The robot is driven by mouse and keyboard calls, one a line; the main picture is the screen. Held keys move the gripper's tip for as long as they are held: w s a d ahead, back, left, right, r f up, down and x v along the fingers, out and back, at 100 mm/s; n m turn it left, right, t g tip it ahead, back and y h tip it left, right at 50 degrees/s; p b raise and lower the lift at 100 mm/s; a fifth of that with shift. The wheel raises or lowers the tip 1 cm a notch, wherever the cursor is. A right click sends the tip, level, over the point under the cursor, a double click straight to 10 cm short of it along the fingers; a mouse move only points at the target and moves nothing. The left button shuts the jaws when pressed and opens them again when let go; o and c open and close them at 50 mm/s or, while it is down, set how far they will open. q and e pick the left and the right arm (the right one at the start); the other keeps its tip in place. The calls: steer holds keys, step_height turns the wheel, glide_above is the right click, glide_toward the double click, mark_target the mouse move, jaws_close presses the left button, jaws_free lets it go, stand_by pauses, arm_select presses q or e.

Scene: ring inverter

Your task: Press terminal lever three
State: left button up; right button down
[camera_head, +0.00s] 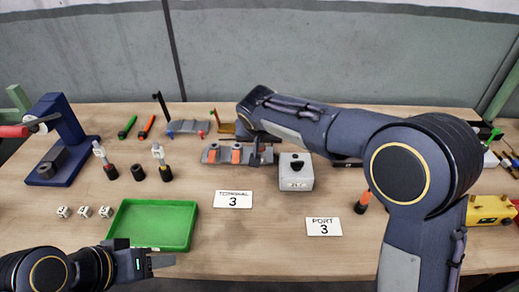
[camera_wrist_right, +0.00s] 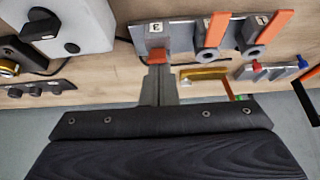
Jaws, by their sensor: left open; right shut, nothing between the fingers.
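The grey terminal block (camera_head: 224,154) sits on the table behind the "TERMINAL 3" card (camera_head: 233,200). Two of its orange levers show in the head view, and the third place is covered by my right gripper (camera_head: 257,158). In the right wrist view the block (camera_wrist_right: 188,32) has two raised orange levers and, under the label 3, a shorter-looking orange lever three (camera_wrist_right: 158,57). My right gripper (camera_wrist_right: 160,75) is shut and empty, its tips at lever three, apparently touching it. My left gripper (camera_head: 150,261) is open and empty near the table's front edge.
A grey box with a black knob (camera_head: 295,172) stands right of the block. A green tray (camera_head: 152,224) lies front left. A "PORT 3" card (camera_head: 324,226) lies in front. A blue press-like stand (camera_head: 62,145) is at the far left. My right arm hides part of the table.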

mark_target(260, 151)
steer(key=shift+s+f+t+b, duration=0.6)
steer(key=shift+t+b, duration=0.55)
steer(key=shift+b, duration=3.25)
steer(key=shift+s+f+t+b, duration=0.55)
steer(key=shift+t+b, duration=0.55)
steer(key=shift+b, duration=3.35)
steer(key=shift+s+f+t+b, duration=0.45)
steer(key=shift+f+t+b, duration=0.5)
steer(key=shift+b, duration=3.45)
steer(key=shift+r+p, duration=0.35)
steer(key=shift+r, duration=0.25)
steer(key=shift+s, duration=0.1)
steer(key=shift+s+f+b, duration=0.2)
steer(key=shift+s+b, duration=0.3)
steer(key=shift+b, duration=0.15)
steer(key=shift+s, duration=0.25)
steer(key=shift+r, duration=0.1)
